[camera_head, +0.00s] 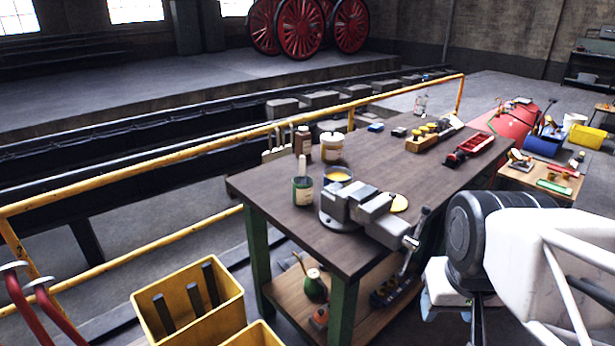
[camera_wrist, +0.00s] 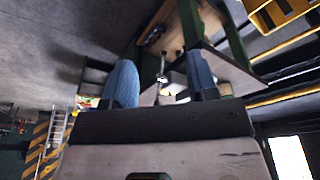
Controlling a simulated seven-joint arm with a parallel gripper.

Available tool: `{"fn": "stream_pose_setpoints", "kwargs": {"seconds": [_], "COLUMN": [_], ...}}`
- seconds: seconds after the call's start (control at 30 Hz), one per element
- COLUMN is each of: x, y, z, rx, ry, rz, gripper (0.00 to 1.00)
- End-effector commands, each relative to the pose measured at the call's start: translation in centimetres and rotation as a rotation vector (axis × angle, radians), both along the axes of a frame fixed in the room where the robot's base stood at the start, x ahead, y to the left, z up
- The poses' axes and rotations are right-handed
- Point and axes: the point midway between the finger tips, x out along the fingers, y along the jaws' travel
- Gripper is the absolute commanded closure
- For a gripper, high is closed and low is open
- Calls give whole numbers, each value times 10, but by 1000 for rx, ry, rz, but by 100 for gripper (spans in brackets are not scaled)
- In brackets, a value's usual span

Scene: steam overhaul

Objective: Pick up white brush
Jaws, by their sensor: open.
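A pale upright handle (camera_head: 302,166), likely the white brush, stands in a dark green pot with a cream label (camera_head: 303,190) on the near left part of the workbench (camera_head: 370,165). Its lower end is hidden in the pot. My gripper (camera_wrist: 162,80) shows in the wrist view with its two blue fingers wide apart and nothing between them. In the head view my arm is at the right, off the bench's near right side, well apart from the brush. The brush cannot be made out in the wrist view.
A grey vise (camera_head: 352,205) stands just right of the pot. A brown bottle (camera_head: 303,141), a white-lidded jar (camera_head: 332,148) and a bowl (camera_head: 338,175) stand close behind it. A yellow railing (camera_head: 160,157) runs behind the bench. A yellow crate (camera_head: 190,308) stands at the near left.

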Motion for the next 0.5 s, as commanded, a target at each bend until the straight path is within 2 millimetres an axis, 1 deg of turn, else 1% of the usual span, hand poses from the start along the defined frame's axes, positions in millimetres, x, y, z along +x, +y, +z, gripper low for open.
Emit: {"fn": "stream_pose_setpoints", "kwargs": {"seconds": [0.17, 0.27, 0.37, 0.5], "x": [4, 12, 25, 51], "y": [1, 2, 4, 8], "z": [2, 7, 13, 27], "rx": [-2, -5, -10, -20], "ry": [2, 4, 11, 21], "rz": [8, 26, 55, 116], "gripper": [47, 47, 47, 47]}}
